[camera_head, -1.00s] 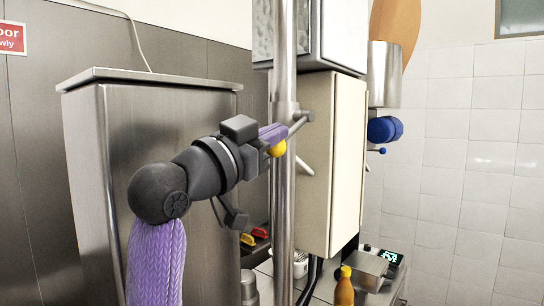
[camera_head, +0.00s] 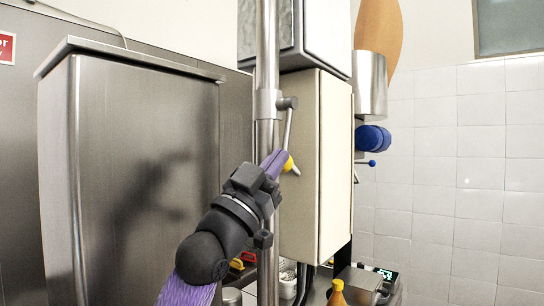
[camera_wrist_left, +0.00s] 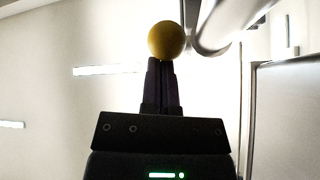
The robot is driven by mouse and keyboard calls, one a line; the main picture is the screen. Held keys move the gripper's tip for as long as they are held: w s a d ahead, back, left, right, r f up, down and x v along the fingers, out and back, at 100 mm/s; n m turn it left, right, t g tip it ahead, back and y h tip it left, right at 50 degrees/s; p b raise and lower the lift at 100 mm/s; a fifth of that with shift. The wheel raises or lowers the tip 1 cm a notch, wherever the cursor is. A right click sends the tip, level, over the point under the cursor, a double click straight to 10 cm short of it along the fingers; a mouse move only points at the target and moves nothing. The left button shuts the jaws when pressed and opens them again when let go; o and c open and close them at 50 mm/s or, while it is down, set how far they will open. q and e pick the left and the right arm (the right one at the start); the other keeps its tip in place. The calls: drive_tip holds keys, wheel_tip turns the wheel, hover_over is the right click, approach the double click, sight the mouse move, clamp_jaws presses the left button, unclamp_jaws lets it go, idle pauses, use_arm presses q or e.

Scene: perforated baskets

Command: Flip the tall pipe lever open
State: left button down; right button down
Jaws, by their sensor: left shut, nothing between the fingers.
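The tall metal pipe (camera_head: 267,60) stands upright in the middle of the head view, with a wider collar. From a short stub beside the collar, a thin grey lever (camera_head: 288,125) points downward, ending near a yellow ball knob (camera_head: 288,164). The knob also shows in the left wrist view (camera_wrist_left: 167,40), right at my fingertips. My left gripper (camera_head: 273,161) comes from below, its fingers close together and reaching the knob; they also show in the wrist view (camera_wrist_left: 161,66). Whether they touch the knob is hard to tell. My right gripper is out of view.
A cream cabinet (camera_head: 318,160) stands just right of the pipe, with a pale handle on its side. A steel cabinet (camera_head: 130,170) fills the left. Several small items and a scale display (camera_head: 386,274) sit on the low counter.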

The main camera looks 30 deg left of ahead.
use_arm(q)
drive_tip(key=shift+w+f, duration=0.2)
drive_tip(key=shift+w, duration=0.1)
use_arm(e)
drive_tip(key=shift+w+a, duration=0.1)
use_arm(q)
drive_tip(key=shift+f, duration=0.15)
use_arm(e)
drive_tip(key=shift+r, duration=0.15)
